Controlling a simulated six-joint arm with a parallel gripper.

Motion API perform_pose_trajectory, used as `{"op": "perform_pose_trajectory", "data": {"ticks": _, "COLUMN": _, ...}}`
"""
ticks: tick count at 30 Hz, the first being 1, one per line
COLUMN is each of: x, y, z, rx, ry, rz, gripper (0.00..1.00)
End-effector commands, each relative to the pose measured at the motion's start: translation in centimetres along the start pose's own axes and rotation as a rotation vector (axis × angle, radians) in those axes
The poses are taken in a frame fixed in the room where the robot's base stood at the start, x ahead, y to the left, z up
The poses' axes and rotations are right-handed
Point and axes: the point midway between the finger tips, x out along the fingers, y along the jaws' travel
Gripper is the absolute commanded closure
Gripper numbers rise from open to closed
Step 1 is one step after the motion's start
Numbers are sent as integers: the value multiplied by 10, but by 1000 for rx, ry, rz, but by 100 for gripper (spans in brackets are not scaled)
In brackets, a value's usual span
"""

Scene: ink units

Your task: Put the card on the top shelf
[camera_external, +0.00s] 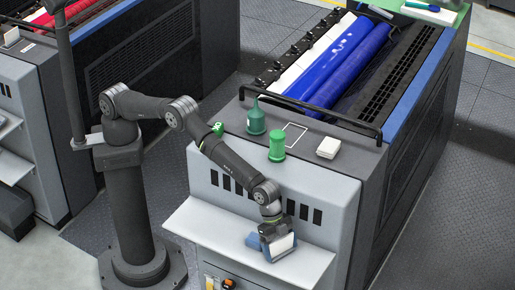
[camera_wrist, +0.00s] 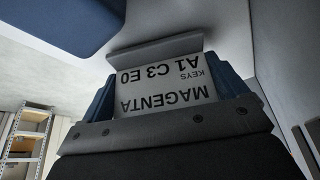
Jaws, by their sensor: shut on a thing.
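The card (camera_wrist: 165,85) is white with dark print reading "MAGENTA", "KEYS" and "A1 C3 E0", upside down in the wrist view. My gripper (camera_wrist: 168,98) is shut on it, with blue fingers at its two sides. In the external view my gripper (camera_external: 271,243) is low in front of the ink unit, at its pale front shelf (camera_external: 199,224). The card shows there as a tilted white face (camera_external: 283,246). I cannot tell whether the card or gripper touches the shelf. Which surface is the top shelf is unclear.
A black rail (camera_external: 310,120) runs behind. The front shelf's left end is clear.

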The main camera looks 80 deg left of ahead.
Motion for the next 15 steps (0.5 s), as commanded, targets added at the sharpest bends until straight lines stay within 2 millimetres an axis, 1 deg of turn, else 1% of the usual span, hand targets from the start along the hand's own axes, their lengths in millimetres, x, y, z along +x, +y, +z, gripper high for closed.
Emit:
{"op": "perform_pose_trajectory", "data": {"ticks": 1, "x": 3, "y": 0, "z": 1, "rx": 0, "ry": 0, "rz": 0, "gripper": 32}}
{"op": "perform_pose_trajectory", "data": {"ticks": 11, "x": 6, "y": 0, "z": 2, "rx": 0, "ry": 1, "rz": 0, "gripper": 32}}
{"op": "perform_pose_trajectory", "data": {"ticks": 12, "x": 6, "y": 0, "z": 2, "rx": 0, "ry": 2, "rz": 0, "gripper": 7}}
{"op": "perform_pose_trajectory", "data": {"ticks": 13, "x": 6, "y": 0, "z": 2, "rx": 0, "ry": 2, "rz": -1, "gripper": 2}}
{"op": "perform_pose_trajectory", "data": {"ticks": 15, "x": 6, "y": 0, "z": 2, "rx": 0, "ry": 2, "rz": -1, "gripper": 0}}
